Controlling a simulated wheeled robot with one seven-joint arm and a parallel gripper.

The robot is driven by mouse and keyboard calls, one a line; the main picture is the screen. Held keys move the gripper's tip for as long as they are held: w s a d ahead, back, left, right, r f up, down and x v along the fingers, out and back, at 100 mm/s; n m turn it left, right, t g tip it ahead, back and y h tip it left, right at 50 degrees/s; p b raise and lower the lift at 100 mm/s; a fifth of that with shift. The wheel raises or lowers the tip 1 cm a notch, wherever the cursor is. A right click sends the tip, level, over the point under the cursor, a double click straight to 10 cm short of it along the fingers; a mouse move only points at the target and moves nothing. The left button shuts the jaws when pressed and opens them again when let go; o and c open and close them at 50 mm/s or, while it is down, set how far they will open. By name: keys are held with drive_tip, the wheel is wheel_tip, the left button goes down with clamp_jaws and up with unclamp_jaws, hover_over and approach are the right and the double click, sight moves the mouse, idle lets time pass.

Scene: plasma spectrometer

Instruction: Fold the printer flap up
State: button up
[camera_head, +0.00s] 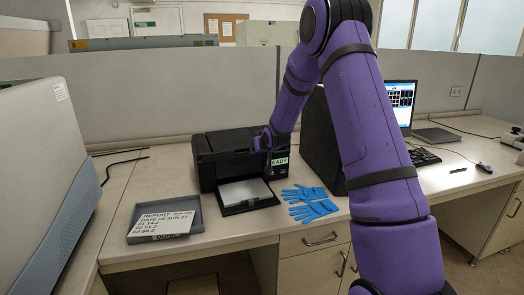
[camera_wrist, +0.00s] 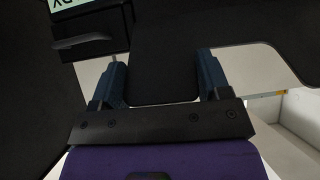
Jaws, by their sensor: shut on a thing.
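The black printer (camera_head: 212,160) stands on the desk, with a READY label (camera_head: 279,162) at its right front. A black tray (camera_head: 263,203) with white paper reaches out from its lower front. My gripper (camera_head: 263,143) is at the printer's right front, and its fingers are mostly hidden in the head view. In the wrist view, my gripper (camera_wrist: 162,62) has its two blue fingers on either side of a black tab-like panel, which looks like the printer flap (camera_wrist: 165,85). It is shut on this panel. The flap's angle cannot be told from these views.
Blue gloves (camera_head: 311,203) lie right of the paper tray. A grey tray (camera_head: 138,239) with a report card stands at front left. A black box (camera_head: 318,140) stands right of the printer, beside my arm. A laptop (camera_head: 403,105) is further right. A grey partition is behind.

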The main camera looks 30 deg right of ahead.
drive_tip(key=shift+w+r, duration=0.15)
drive_tip(key=shift+r, duration=0.1)
drive_tip(key=o, duration=1.3)
drive_tip(key=shift+f, duration=0.1)
drive_tip(key=v, duration=1)
drive_tip(key=shift+s, duration=0.4)
drive_tip(key=shift+a, duration=0.1)
drive_tip(key=shift+r, duration=0.25)
